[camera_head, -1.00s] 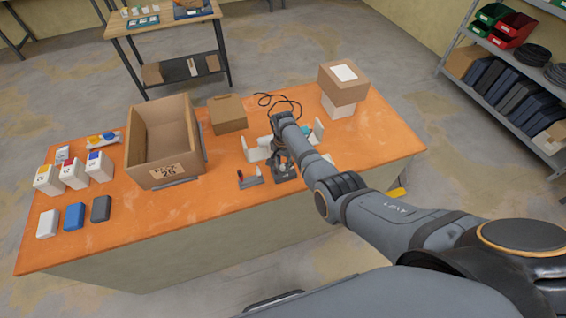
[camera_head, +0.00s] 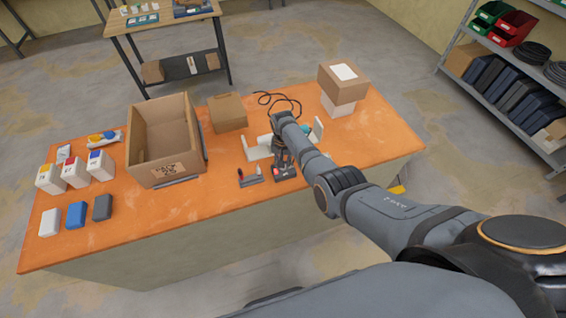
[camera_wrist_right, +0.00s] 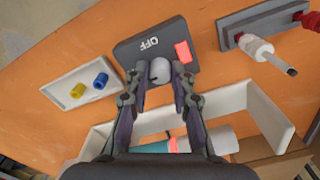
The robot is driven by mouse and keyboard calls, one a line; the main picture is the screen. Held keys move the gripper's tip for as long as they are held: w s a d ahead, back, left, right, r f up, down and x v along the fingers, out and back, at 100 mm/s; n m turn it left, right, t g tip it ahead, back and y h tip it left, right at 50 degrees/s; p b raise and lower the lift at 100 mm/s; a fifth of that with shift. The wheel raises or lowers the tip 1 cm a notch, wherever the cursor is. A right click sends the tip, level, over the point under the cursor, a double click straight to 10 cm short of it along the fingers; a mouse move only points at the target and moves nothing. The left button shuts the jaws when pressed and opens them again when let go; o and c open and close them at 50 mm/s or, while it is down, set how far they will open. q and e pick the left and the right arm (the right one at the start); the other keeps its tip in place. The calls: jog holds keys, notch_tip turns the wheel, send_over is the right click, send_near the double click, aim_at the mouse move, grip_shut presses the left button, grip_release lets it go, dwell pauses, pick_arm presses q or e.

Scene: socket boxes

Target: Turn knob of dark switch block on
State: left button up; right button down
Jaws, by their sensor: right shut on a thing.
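The dark switch block (camera_wrist_right: 127,50) lies on the orange table, with the label OFF and a red-pink mark on its top. Its grey knob (camera_wrist_right: 160,68) sits between the fingertips of my right gripper (camera_wrist_right: 160,78), which is shut on it. The knob's pointing direction is hard to read. In the head view the block (camera_head: 284,174) is partly covered by my right gripper (camera_head: 283,160), which reaches down to it from above. My left gripper is not in view.
A grey rack (camera_wrist_right: 235,35) with red and white pieces lies beside the block. A white tray (camera_wrist_right: 62,98) holds yellow and blue cylinders. A white holder (camera_wrist_right: 255,100) stands close behind the gripper. An open cardboard box (camera_head: 163,140) stands left; the front table edge is clear.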

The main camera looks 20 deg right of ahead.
jog(key=c, duration=1.1)
grip_release()
notch_tip(320, 180, up, 12)
jog(key=shift+r, duration=0.1)
